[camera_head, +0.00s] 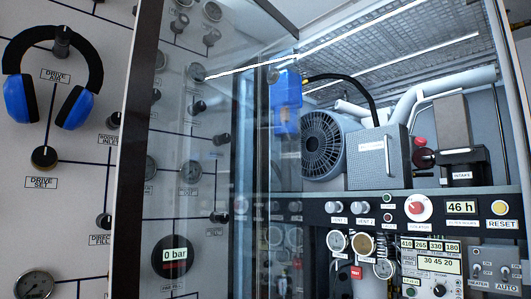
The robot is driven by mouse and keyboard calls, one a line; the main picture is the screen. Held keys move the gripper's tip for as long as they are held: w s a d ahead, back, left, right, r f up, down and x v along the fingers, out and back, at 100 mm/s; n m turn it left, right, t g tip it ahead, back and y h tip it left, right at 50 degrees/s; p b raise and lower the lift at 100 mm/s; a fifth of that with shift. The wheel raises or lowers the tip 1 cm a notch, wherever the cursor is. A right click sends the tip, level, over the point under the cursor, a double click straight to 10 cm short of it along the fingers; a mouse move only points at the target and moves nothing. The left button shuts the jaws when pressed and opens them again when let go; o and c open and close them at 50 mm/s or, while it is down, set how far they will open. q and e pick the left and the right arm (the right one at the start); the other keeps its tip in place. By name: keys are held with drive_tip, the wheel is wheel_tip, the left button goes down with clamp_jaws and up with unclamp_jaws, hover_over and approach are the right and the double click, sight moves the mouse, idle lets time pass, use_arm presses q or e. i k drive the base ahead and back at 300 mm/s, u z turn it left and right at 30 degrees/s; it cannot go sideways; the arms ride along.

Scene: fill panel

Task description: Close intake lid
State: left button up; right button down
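A dark box labelled INTAKE (461,176) sits inside the open cabinet at the right, just above the control strip. A grey-brown flat panel (452,122) stands upright above and behind it and looks like its raised lid. A small dark bar lies across between the box and this panel. The inside of the box cannot be seen from here. Neither of my grippers is in view.
A transparent door (222,150) stands open at the left of the cabinet. A motor with a round fan grille (322,146) and a grey box (376,158) stand left of the intake. Blue ear defenders (52,75) hang on the left panel. Gauges and switches fill the lower right.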

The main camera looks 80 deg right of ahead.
sight(476, 153)
drive_tip(key=k, duration=1.05)
drive_tip(key=z, duration=0.25)
